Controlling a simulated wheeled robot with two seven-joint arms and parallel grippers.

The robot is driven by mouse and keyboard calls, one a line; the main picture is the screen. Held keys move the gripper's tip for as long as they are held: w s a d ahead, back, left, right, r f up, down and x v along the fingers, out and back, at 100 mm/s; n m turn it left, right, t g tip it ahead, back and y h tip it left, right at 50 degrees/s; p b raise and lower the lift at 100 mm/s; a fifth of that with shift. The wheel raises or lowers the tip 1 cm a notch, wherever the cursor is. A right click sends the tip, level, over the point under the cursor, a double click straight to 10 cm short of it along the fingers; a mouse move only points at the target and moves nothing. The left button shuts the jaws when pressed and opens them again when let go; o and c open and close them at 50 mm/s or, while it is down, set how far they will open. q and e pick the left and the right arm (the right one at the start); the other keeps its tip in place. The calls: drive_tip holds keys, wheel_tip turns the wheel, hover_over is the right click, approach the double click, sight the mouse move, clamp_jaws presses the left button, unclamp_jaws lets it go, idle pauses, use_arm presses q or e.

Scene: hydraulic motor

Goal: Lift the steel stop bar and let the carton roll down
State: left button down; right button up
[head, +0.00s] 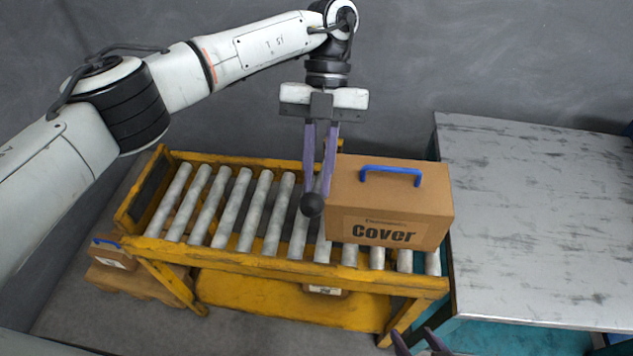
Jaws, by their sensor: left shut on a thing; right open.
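The brown carton (388,205), marked "Cover" with a blue handle on top, sits on the right part of the roller conveyor (240,262). My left gripper (316,190) points down just left of the carton, its purple fingers shut on the stop bar, whose black ball knob (312,205) shows at the fingertips. The rest of the bar is mostly hidden by the fingers and carton, so I cannot tell whether it is raised. My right gripper (421,343) shows only its fingertips at the bottom edge, apart and empty.
A worn grey metal table (540,220) adjoins the conveyor's right end. The rollers left of the carton are bare. A dark wall stands behind.

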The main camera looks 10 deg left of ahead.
use_arm(q)
drive_tip(key=shift+w+r+p, duration=0.3)
drive_tip(key=shift+w+r, duration=0.1)
drive_tip(key=shift+r, duration=0.15)
drive_tip(key=shift+w+r+g, duration=0.25)
drive_tip(key=shift+g, duration=0.05)
drive_tip(key=c, duration=1.7)
unclamp_jaws()
drive_tip(key=shift+r+p, duration=0.15)
drive_tip(key=shift+p, duration=0.2)
